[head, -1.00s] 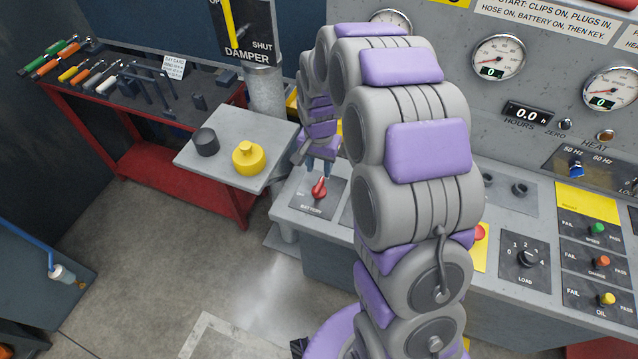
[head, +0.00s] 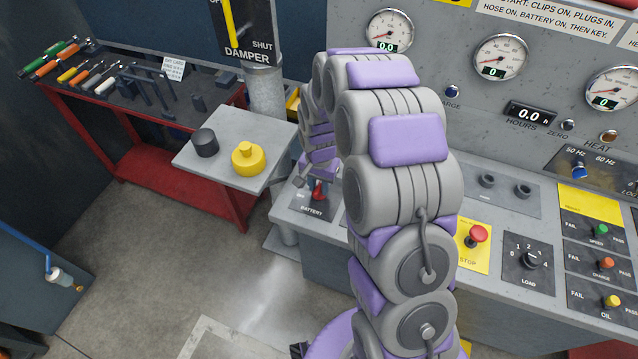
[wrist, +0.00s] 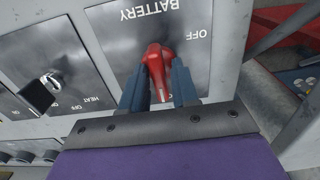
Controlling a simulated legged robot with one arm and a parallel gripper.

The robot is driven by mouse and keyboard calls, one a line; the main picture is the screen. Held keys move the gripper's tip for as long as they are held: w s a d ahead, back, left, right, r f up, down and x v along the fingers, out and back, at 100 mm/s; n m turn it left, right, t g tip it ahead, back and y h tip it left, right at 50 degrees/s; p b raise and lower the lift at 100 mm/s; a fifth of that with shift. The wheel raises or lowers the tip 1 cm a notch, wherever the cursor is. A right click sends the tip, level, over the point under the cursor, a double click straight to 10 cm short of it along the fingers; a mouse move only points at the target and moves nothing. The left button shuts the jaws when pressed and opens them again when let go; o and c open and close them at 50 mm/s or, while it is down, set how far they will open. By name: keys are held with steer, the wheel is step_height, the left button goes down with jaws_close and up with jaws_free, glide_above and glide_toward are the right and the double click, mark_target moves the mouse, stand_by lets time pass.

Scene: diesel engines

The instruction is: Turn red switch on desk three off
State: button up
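The red switch (wrist: 155,62) sits on a dark plate marked BATTERY (wrist: 115,35), whose lettering is upside down in the wrist view. Its handle points toward the bottom of that view, away from the OFF label and toward a label mostly hidden by my fingers. My gripper (wrist: 160,82) has one blue-grey finger on each side of the handle, very close to it. I cannot tell whether they press on it. In the head view, the red switch (head: 319,190) shows just below my gripper, at the left end of the grey console (head: 290,220).
A dark HEAT switch (wrist: 38,95) is beside the battery plate. A red STOP button (head: 478,234) and a LOAD knob (head: 530,257) are further right. The floor in front is clear.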

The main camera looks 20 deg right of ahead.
jaws_close()
steer(key=shift+r+n+p, duration=0.1)
steer(key=shift+n+p, duration=0.2)
steer(key=n+p, duration=0.1)
steer(key=n, duration=0.1)
steer(key=shift+r+n+p, duration=0.1)
steer(key=shift+n+p, duration=0.3)
steer(key=n+p, duration=0.2)
steer(key=n, duration=0.1)
steer(key=shift+n, duration=0.3)
steer(key=n+p, duration=0.3)
steer(key=n, duration=0.3)
steer(key=shift+n+p, duration=0.9)
steer(key=shift+n, duration=1.5)
steer(key=shift+o, duration=1.3)
jaws_free()
